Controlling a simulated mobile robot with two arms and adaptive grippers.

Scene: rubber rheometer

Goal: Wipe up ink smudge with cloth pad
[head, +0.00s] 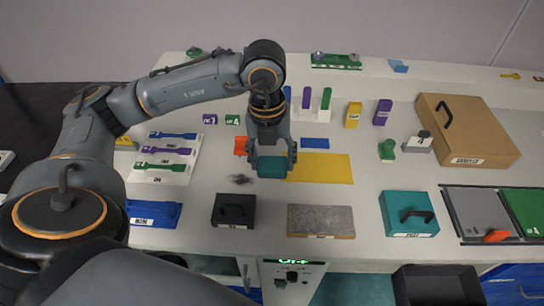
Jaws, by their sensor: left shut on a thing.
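My left gripper (271,160) is above the middle of the white bench, pointing down. It is shut on a teal block (271,168), which looks like the cloth pad. A dark grey ink smudge (240,179) shows on the white bench top just left of the pad. The pad and the smudge look apart in the picture; I cannot tell whether the pad touches the bench. My right gripper is not in view.
A yellow mat (325,168) lies right of the pad. A black box (233,210), a grey speckled slab (320,220) and a teal handled box (408,213) stand along the front. A large cardboard-coloured box (468,132) stands at the right. Bare bench lies around the smudge.

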